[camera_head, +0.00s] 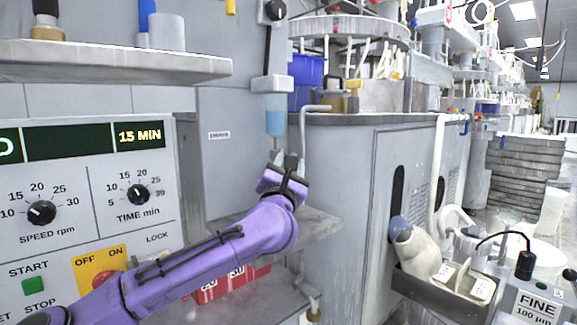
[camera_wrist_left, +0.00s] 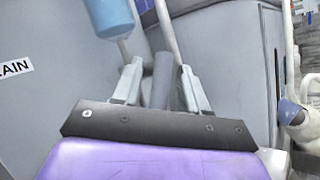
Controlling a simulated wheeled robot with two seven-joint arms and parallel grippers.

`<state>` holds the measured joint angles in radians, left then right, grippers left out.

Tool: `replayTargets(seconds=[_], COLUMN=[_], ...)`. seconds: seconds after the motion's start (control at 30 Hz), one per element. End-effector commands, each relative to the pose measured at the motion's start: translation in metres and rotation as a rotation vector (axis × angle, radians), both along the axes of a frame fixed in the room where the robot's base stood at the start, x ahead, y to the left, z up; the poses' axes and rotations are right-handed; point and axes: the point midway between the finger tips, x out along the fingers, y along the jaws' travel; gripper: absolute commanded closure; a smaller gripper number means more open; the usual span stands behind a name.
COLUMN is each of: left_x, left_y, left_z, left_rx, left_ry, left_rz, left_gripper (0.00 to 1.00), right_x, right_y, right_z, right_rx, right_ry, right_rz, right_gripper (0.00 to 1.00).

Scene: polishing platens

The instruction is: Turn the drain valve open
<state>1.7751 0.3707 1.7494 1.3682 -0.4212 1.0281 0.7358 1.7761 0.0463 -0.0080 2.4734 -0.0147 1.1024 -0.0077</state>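A label ending in "AIN" (camera_wrist_left: 14,68) is on the grey panel in the left wrist view; in the head view the small label (camera_head: 219,135) is too blurred to read surely. My left gripper (camera_head: 287,162) is right of that label, below a light-blue cylinder (camera_head: 276,122). In the left wrist view its two fingers (camera_wrist_left: 160,86) are apart, with a grey upright post (camera_wrist_left: 161,78) between them. Gaps show on both sides of the post. Whether this post is the drain valve's handle, I cannot tell. My right gripper is not in view.
A thin bent pipe (camera_head: 302,130) comes down close behind the gripper. A grey cabinet (camera_head: 345,190) stands to the right, and a grey shelf (camera_head: 320,226) lies below. The control panel (camera_head: 70,225) is at left. A brass-coloured fitting (camera_head: 313,312) shows at the bottom.

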Motion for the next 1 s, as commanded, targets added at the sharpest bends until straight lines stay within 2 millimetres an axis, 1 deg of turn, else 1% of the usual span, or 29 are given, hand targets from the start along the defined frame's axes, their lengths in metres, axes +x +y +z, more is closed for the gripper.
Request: replayTargets(seconds=[0.13,0.23,0.37,0.5,0.63,0.7,0.8,1.0], left_x=[-0.001,-0.01,-0.035,-0.065,-0.086,-0.093,-0.097,-0.097], left_y=[0.001,0.002,0.005,0.008,0.01,0.01,0.011,0.011], left_z=[-0.001,-0.004,-0.013,-0.026,-0.035,-0.039,-0.041,-0.041], left_rx=[0.001,0.002,0.002,0.002,0.002,0.001,0.0,0.0], left_ry=[-0.001,-0.001,-0.002,-0.002,-0.002,-0.001,0.0,0.0], left_rz=[0.001,0.0,0.0,-0.001,-0.001,-0.001,0.0,0.0], left_gripper=[0.57,0.57,0.57,0.57,0.57,0.57,0.57,0.57], right_x=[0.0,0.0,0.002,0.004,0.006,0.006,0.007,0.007], right_y=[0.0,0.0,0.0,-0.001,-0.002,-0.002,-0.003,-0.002], right_z=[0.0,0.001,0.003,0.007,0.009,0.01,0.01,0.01], right_rx=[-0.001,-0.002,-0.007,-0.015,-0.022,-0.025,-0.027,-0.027], right_ry=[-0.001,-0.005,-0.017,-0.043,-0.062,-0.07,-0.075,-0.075], right_rz=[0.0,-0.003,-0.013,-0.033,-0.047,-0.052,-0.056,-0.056], right_gripper=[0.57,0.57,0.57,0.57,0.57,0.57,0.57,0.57])
